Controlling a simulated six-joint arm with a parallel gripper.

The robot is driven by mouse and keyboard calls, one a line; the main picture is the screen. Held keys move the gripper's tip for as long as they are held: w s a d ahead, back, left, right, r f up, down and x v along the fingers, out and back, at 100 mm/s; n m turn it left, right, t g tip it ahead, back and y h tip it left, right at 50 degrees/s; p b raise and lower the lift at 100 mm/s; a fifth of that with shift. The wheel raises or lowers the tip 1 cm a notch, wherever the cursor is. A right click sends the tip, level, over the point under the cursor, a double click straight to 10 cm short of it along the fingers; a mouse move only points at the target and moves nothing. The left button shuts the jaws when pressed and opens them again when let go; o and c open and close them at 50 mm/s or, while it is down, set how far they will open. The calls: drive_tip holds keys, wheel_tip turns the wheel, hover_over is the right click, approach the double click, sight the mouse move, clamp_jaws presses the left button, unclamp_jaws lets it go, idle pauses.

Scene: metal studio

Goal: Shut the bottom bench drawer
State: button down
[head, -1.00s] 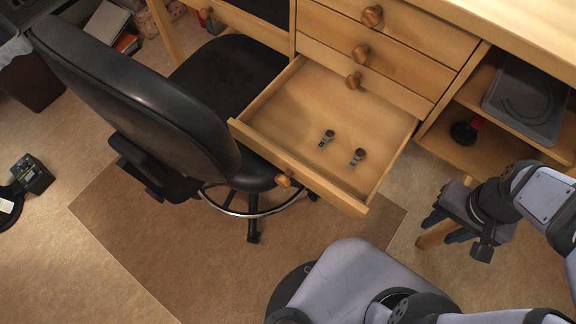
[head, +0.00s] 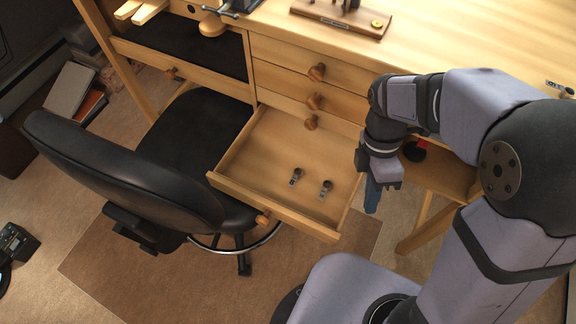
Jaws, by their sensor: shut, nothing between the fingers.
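The bottom bench drawer (head: 251,155) is pulled well out of the wooden bench. Its front panel (head: 290,215) faces the viewer and carries a round wooden knob (head: 262,220). Two small metal items, one left (head: 295,177) and one right (head: 325,189), lie inside on the drawer floor. My gripper (head: 372,198) hangs just right of the drawer, near its right side, fingers pointing down. It is shut and empty. It appears apart from the drawer, though the exact gap is hard to judge.
A black office chair (head: 130,165) stands against the drawer's left side. Shut drawers (head: 330,75) sit above. A vise-like tool base (head: 340,15) is on the bench top. The floor in front of the drawer shows a brown mat (head: 130,260). An open shelf (head: 440,172) is partly hidden behind my arm.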

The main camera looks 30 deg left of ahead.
drive_tip(key=s+a+r+n+y+p, duration=0.1)
drive_tip(key=s+a+r+n, duration=0.25)
drive_tip(key=a, duration=0.65)
drive_tip(key=s+a+r+n+y+p, duration=0.15)
drive_tip(key=s+a+n, duration=0.25)
drive_tip(key=a, duration=0.6)
drive_tip(key=s+a+r+n, duration=0.3)
drive_tip(key=s+a+n, duration=0.1)
drive_tip(key=a, duration=0.6)
wheel_tip(320, 180, down, 10)
drive_tip(key=w, duration=0.1)
drive_tip(key=shift+d+r+g+p, duration=0.15)
drive_tip(key=shift+r+g+p, duration=0.1)
drive_tip(key=shift+g+p, duration=0.05)
